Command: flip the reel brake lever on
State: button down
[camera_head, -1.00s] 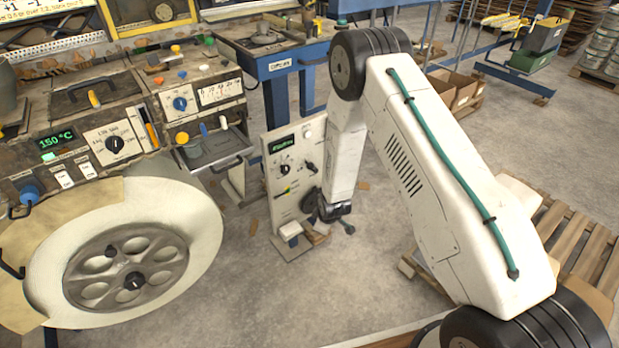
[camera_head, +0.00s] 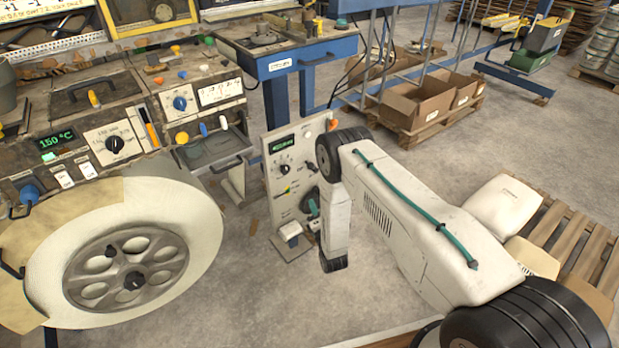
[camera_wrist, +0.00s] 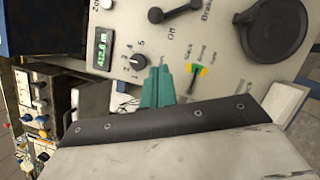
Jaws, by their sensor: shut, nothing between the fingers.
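The light control panel (camera_head: 273,190) stands on the floor in the middle of the head view, and it fills much of the wrist view (camera_wrist: 130,25). My gripper (camera_wrist: 158,88) shows as teal fingers, shut and empty, in front of the panel below the lever in the picture. In the head view my gripper (camera_head: 312,205) is beside the panel's lower part. Whether it touches the panel is unclear.
A big white reel (camera_head: 195,235) stands at left. Cardboard boxes (camera_head: 420,103) lie behind the arm.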

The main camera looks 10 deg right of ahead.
jog(key=shift+w, duration=0.1)
dwell(0.3)
send_near(312, 168)
jog(key=w+a+f, duration=0.1)
jog(key=w+a, duration=0.4)
jog(key=shift+w+d+r, duration=0.3)
jog(key=shift+w+d, duration=0.15)
jog(key=shift+d, duration=0.15)
jog(key=shift+w+d+r, duration=0.25)
jog(key=shift+w+d, duration=0.25)
jog(key=shift+d, duration=0.05)
jog(key=shift+r, duration=0.15)
